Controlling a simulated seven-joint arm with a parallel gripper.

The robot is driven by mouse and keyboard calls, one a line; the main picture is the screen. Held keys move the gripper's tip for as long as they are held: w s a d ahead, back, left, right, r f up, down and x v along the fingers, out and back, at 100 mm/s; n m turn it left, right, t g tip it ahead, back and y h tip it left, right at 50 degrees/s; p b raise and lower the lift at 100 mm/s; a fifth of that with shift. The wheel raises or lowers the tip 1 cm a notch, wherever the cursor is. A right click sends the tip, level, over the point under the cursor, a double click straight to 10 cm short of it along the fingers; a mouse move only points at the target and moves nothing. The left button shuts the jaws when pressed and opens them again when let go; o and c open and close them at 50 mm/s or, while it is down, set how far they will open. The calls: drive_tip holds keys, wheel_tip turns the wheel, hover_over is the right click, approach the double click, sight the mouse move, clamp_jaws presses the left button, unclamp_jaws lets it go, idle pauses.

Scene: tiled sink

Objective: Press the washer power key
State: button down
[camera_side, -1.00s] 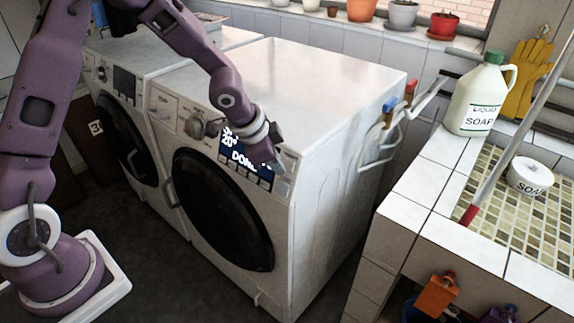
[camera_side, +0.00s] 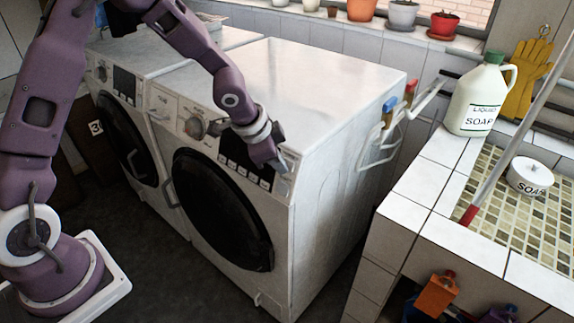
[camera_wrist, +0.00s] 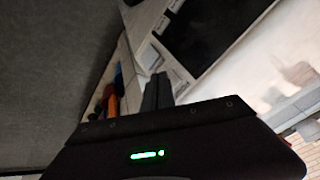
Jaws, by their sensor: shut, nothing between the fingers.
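The near white washer (camera_side: 330,90) stands with its front panel facing left and toward the camera. Its display (camera_side: 236,152) is dark, with a row of small keys (camera_side: 245,174) below it. My gripper (camera_side: 281,168) is shut and empty, its tips at the right end of the panel. In the wrist view my shut fingers (camera_wrist: 157,92) point at the panel's end beside a pale key (camera_wrist: 151,58), and the dark display (camera_wrist: 215,25) shows beyond. The fingertips hide part of the panel there. I cannot tell whether they touch the power key.
A second white machine (camera_side: 121,85) stands to the left. A tiled sink (camera_side: 500,215) is on the right, with a soap bottle (camera_side: 478,100) on its ledge and a soap tub (camera_side: 530,177) in it.

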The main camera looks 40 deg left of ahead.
drive_tip(key=shift+s+r, duration=0.1)
drive_tip(key=shift+s, duration=0.25)
drive_tip(key=s+r, duration=0.2)
drive_tip(key=s, duration=0.3)
drive_tip(key=shift+s, duration=0.35)
drive_tip(key=shift+r, duration=0.1)
drive_tip(key=s+a+r+n+y, duration=0.35)
drive_tip(key=s+r, duration=0.35)
drive_tip(key=r, duration=0.4)
drive_tip(key=s+d+r+n+h, duration=0.1)
drive_tip(key=s+r+n, duration=0.1)
drive_tip(key=s, duration=0.6)
drive_tip(key=s+d+r+n+h, duration=0.1)
drive_tip(key=s+r+n, duration=0.2)
drive_tip(key=s, duration=0.6)
drive_tip(key=shift+r, duration=0.35)
drive_tip(key=shift+h, duration=0.25)
